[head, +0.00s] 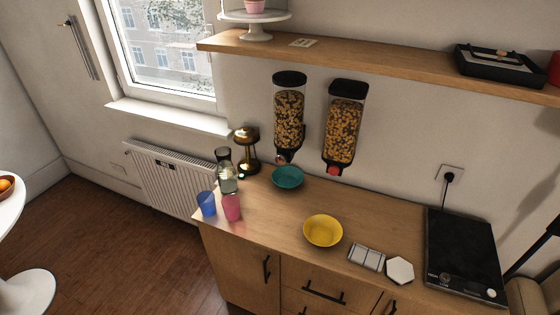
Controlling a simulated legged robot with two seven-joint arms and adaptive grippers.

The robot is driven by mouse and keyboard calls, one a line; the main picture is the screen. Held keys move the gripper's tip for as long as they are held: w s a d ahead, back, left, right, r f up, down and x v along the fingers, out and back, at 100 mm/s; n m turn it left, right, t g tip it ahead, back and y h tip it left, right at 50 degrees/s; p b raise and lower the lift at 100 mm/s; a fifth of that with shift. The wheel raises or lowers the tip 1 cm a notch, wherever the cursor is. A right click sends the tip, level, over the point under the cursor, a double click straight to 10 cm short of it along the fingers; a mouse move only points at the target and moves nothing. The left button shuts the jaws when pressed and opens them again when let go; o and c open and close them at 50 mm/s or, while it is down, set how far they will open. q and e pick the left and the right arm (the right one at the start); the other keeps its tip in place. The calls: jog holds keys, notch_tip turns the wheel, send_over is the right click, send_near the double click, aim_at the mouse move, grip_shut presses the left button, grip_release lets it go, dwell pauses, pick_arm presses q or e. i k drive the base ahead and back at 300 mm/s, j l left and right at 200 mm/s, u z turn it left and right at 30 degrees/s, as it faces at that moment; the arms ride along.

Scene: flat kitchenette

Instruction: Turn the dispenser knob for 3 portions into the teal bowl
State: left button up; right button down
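Two dispensers hang on the wall under the shelf, each a clear container of brown and orange pieces with a black lid. The left dispenser (289,120) has a small reddish knob (281,160) at its lower front. The right dispenser (343,125) has a red knob (333,171) at its base. The teal bowl (287,178) sits on the wooden counter below the left dispenser. Its inside looks empty from here, though small contents would be hard to see.
On the counter (270,222) stand a glass carafe (227,178), a brass-coloured lamp-like object (247,150), a blue cup (207,204), a pink cup (231,207), a yellow bowl (323,231), a white hexagonal piece (400,270) and a black cooktop (462,255). The shelf (370,62) overhangs the dispensers.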

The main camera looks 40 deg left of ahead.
aim_at(280, 159)
jog(key=j+z, duration=0.1)
jog(key=j, duration=1.7)
